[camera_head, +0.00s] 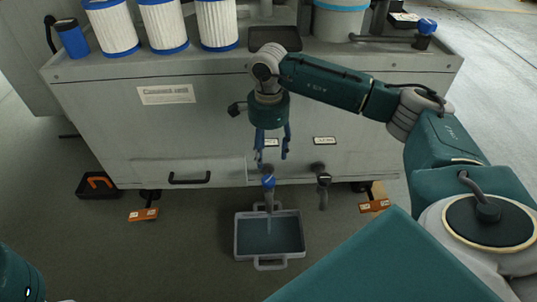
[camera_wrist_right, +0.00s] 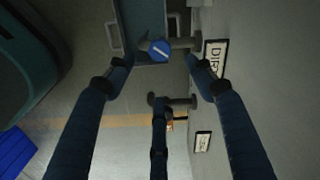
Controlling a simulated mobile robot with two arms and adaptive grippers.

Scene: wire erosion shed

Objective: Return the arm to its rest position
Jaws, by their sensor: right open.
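My right arm reaches in from the right, and its right gripper (camera_head: 271,157) points down in front of the grey cabinet's front face. Its blue fingers are spread and empty. Just below the fingertips is a blue-capped valve (camera_head: 268,183) on the cabinet front. In the right wrist view this blue cap (camera_wrist_right: 160,50) lies between the far fingertips, with a white line across it; whether the fingers touch it I cannot tell. A second, dark valve (camera_head: 323,180) is to the right. My left gripper is out of view.
The grey cabinet (camera_head: 110,115) carries white filters (camera_head: 162,25), a black tray (camera_head: 275,38) and a bucket (camera_head: 340,20) on top. A grey tray (camera_head: 238,240) holding liquid sits on the floor under the blue-capped valve.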

